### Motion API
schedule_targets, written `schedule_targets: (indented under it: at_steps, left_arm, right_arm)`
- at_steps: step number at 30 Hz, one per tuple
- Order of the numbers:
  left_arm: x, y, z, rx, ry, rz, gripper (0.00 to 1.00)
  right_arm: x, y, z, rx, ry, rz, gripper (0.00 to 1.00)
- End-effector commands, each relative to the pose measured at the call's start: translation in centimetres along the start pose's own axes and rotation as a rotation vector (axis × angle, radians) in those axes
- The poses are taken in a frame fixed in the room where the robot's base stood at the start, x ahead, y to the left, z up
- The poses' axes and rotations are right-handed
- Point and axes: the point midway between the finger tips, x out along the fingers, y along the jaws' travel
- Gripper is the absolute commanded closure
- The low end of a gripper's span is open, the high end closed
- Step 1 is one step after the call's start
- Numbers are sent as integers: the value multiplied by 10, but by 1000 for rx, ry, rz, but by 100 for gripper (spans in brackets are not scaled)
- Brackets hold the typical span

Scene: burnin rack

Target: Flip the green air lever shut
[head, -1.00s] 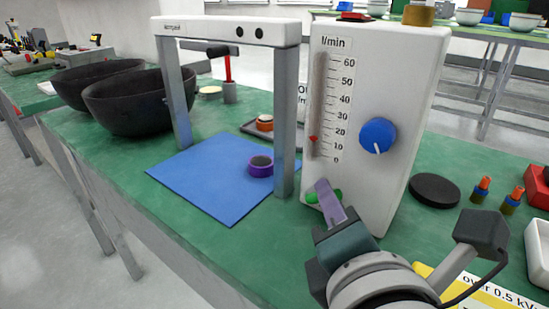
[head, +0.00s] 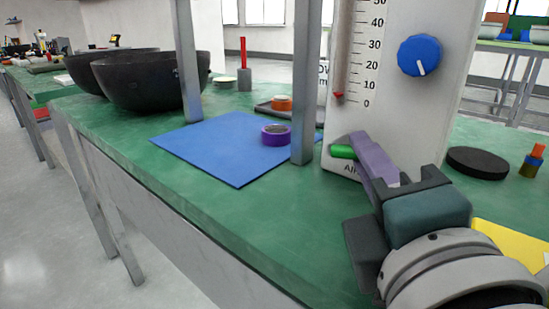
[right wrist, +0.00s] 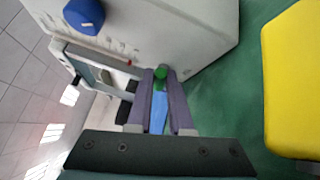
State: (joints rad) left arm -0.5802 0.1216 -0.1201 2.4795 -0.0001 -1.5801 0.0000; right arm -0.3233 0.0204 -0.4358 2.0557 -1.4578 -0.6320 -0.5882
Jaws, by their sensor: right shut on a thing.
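The green air lever (head: 342,151) is low on the front of the white flowmeter box (head: 392,110). It lies roughly level in the head view, its left end showing past my finger. My right gripper (head: 356,150) has purple fingers shut on the lever. In the right wrist view, the lever (right wrist: 160,74) sits between the two fingertips (right wrist: 160,79). The rest of the lever is hidden by the fingers. The blue knob (head: 419,55) is higher on the box, and the red float mark is just above 0. My left gripper is out of view.
A blue mat (head: 215,145) with a purple tape roll (head: 275,135) lies left of the box, under a grey-legged frame. A black disc (head: 477,162) lies right of the box. A yellow sign (head: 515,245) is near my right wrist. Black bowls (head: 155,80) stand farther left.

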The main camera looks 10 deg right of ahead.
Motion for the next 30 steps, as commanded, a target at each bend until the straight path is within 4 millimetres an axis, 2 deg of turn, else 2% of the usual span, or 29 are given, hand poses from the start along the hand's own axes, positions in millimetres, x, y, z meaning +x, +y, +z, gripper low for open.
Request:
schedule_targets:
  at_steps: [5,6,13,23,26,30]
  left_arm:
    - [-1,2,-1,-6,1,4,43]
    - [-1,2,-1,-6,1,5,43]
    - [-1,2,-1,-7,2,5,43]
    - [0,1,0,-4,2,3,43]
    - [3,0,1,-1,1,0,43]
    - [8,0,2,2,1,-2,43]
  right_arm:
    - [0,0,0,0,2,-2,100]
    - [0,0,0,0,2,-2,77]
    - [0,0,0,-1,1,-2,52]
    - [-6,-1,0,-2,2,-2,52]
    - [-20,-2,-1,-3,4,-4,52]
    - [-50,-3,-1,-2,5,-6,52]
